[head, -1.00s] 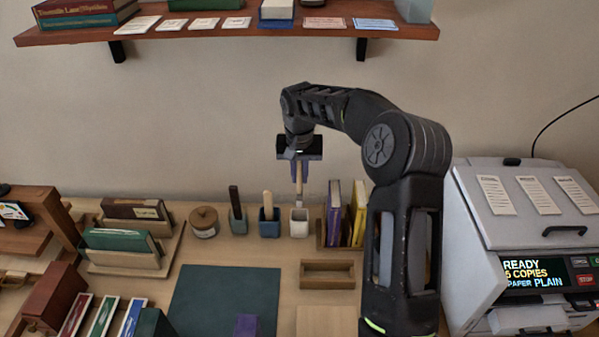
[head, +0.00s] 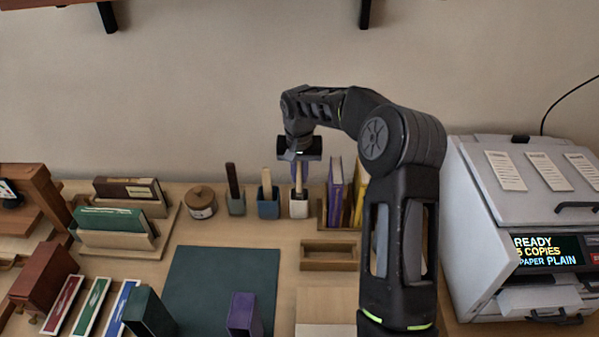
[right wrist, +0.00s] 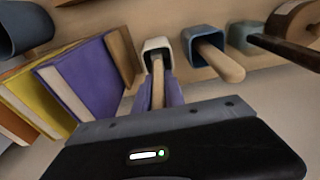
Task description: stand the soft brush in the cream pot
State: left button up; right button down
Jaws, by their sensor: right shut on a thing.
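The soft brush (head: 299,180) is upright with its pale wooden handle in my right gripper (head: 300,172), whose purple fingers are shut on it. Its lower end is in the mouth of the cream pot (head: 299,208), and the bristles are hidden. In the right wrist view the handle (right wrist: 157,85) runs from between the fingers into the dark opening of the cream pot (right wrist: 156,44). I cannot tell whether the brush touches the pot's floor. My left gripper is not in view.
A blue pot (head: 268,208) with a wooden-handled tool stands close left of the cream pot, then a grey-green pot (head: 236,204) with a dark stick. Purple and yellow books (head: 336,190) stand close on the right. An empty wooden tray (head: 328,265) lies in front.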

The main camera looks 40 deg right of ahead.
jog(key=shift+f, duration=0.5)
jog(key=c, duration=1.3)
grip_release()
jog(key=shift+r, duration=0.15)
jog(key=r+p, duration=0.1)
jog(key=r, duration=0.1)
jog(key=r+p, duration=0.1)
jog(key=r, duration=0.2)
jog(key=r+p, duration=0.2)
jog(key=shift+s+a+r, duration=0.3)
jog(key=shift+s, duration=0.1)
jog(key=shift+f, duration=0.1)
